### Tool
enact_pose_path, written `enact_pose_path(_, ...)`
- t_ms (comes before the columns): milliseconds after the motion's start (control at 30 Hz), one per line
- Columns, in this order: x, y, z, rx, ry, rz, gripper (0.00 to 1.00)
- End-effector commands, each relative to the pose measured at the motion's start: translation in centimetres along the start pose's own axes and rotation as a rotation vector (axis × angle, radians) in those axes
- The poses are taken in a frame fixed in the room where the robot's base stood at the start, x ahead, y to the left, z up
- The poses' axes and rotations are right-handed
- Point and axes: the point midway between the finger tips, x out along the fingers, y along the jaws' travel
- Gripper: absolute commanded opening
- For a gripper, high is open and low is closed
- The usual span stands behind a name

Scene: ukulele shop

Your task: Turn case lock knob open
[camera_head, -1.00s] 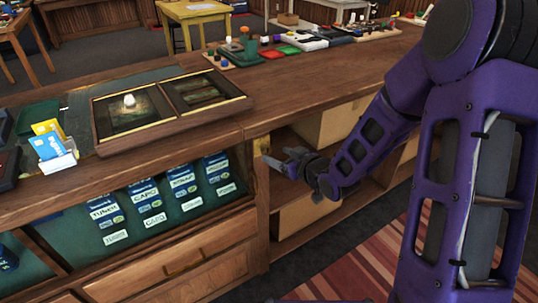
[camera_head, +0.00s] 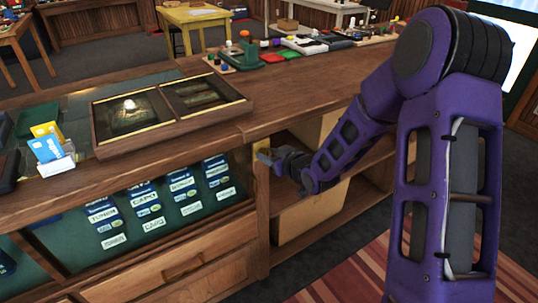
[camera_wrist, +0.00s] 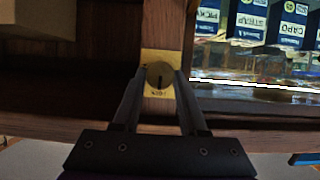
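The lock knob (camera_wrist: 159,75) is a round brass knob with a dark slot, which stands upright in the wrist picture. It sits on a brass plate (camera_wrist: 161,55) on a wooden post of the counter case. Small lettering shows by the knob but is too blurred to read. The plate also shows in the head view (camera_head: 262,144). My gripper (camera_wrist: 161,78) has one finger on each side of the knob, very close to its edges. I cannot tell whether the fingers touch it. In the head view my gripper (camera_head: 268,157) is at the post, just below the plate.
The glass-front case with tuner and capo packs (camera_head: 150,205) is left of the post. Open shelves with a cardboard box (camera_head: 310,215) are to its right. The wooden countertop (camera_head: 200,135) overhangs above, carrying a framed tray (camera_head: 120,112) and a card holder (camera_head: 57,166).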

Motion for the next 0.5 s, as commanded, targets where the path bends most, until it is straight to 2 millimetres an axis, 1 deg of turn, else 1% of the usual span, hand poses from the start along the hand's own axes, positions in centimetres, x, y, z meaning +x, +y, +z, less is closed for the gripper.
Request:
enact_pose_path(33,-0.01,0.0,0.0,0.0,0.0,0.0,0.15)
enact_pose_path(100,-0.01,0.0,0.0,0.0,0.0,0.0,0.02)
enact_pose_path(133,-0.02,0.0,0.0,0.0,0.0,0.0,0.0)
enact_pose_path(333,-0.04,0.02,-0.02,0.004,0.0,-0.002,0.0)
enact_pose_path(500,-0.09,0.08,-0.12,0.041,0.0,-0.016,0.0)
